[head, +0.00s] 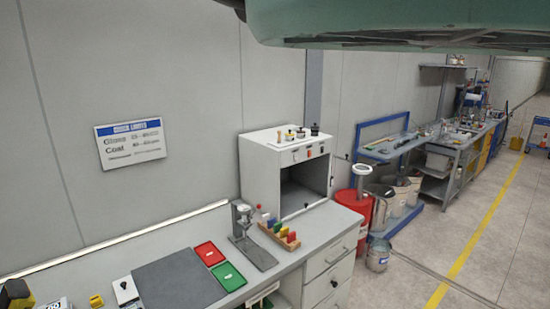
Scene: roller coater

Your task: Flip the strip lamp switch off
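A strip lamp (130,234) shows as a thin bright line along the wall behind the bench, and it looks lit. A small white box (125,292) with a dark knob or lever on top lies on the bench at the lower left. It may be the lamp's switch, but I cannot tell for sure, and its on or off position is too small to read. My gripper is not in view.
A grey mat (180,283), a red tray (209,253), a green tray (229,276), a metal stand (247,240) and a rack of coloured blocks (280,235) occupy the bench. A white open-fronted cabinet (262,180) stands behind.

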